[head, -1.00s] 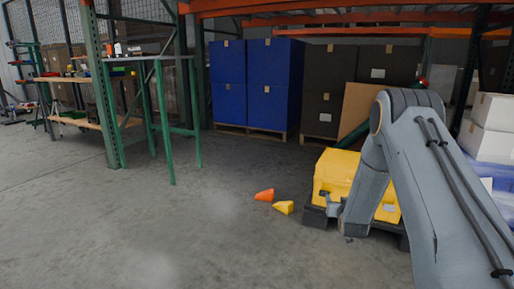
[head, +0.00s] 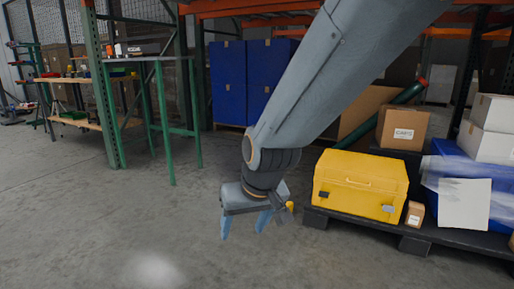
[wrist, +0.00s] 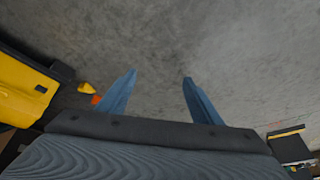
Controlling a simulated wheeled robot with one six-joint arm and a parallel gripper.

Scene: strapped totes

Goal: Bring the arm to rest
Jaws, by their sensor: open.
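My gripper (head: 244,236) hangs from my arm near the middle of the head view, with its fingers pointing down over bare floor. It is open, and nothing is between the two blue fingers. In the wrist view my gripper (wrist: 157,80) shows the fingers spread apart with only grey floor between and beyond them. My arm hides part of the blue boxes and the shelving behind.
A yellow tote (head: 360,185) stands on a dark pallet (head: 440,233), right of my gripper, beside small cartons (head: 403,128). A yellow wedge (wrist: 86,88) and an orange wedge (wrist: 96,99) lie on the floor. Green shelving (head: 159,120) stands left; floor between is clear.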

